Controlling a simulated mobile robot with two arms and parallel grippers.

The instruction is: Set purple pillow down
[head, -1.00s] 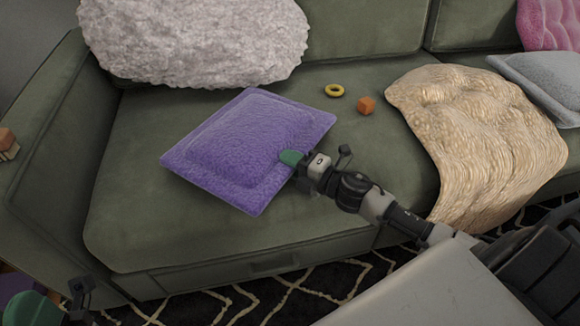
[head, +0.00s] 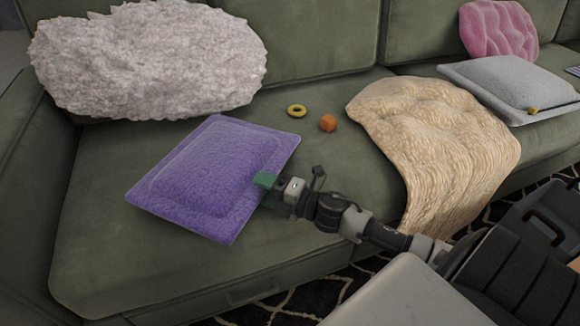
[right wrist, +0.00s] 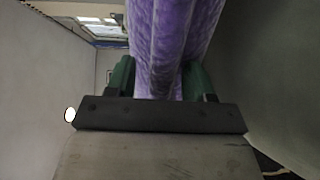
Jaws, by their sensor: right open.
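The purple pillow (head: 212,175) lies flat on the left part of the green sofa seat, turned at an angle. My right gripper (head: 266,181) is at the pillow's right edge, its green fingers open. In the right wrist view, the pillow edge (right wrist: 170,40) lies between the two spread green fingers of my right gripper (right wrist: 160,78). Whether either finger touches the fabric is hard to tell. My left gripper is out of view.
A white fluffy cushion (head: 150,62) rests behind the pillow. A beige blanket (head: 440,140) drapes over the front edge. A grey pillow (head: 500,82) and pink cushion (head: 500,30) are farther right. Seat in front is clear.

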